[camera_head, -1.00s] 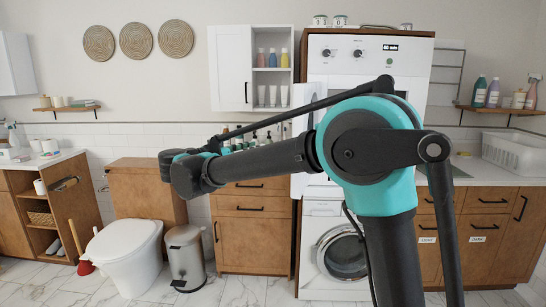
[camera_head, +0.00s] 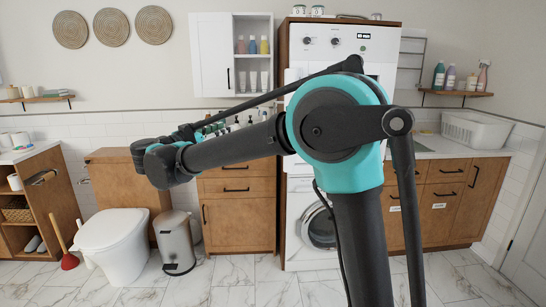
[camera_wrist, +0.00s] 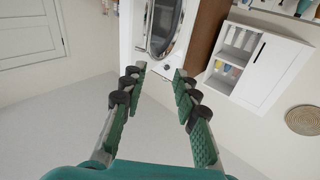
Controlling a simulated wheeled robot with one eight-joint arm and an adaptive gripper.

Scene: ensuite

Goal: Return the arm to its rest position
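My arm stands in the middle of the head view, with its teal elbow joint high and its black forearm stretching left. My gripper shows in the wrist view (camera_wrist: 160,78) with two green-padded fingers spread wide apart. Nothing is between the fingers. In the head view the far end of the forearm (camera_head: 160,165) hangs in front of the wooden cistern box and cabinet.
A white toilet (camera_head: 112,240) and grey pedal bin (camera_head: 174,243) stand at left. A drawer cabinet (camera_head: 238,218) and a washer (camera_head: 318,228) are behind the arm. A white basket (camera_head: 477,130) sits on the right counter. The tiled floor in front is clear.

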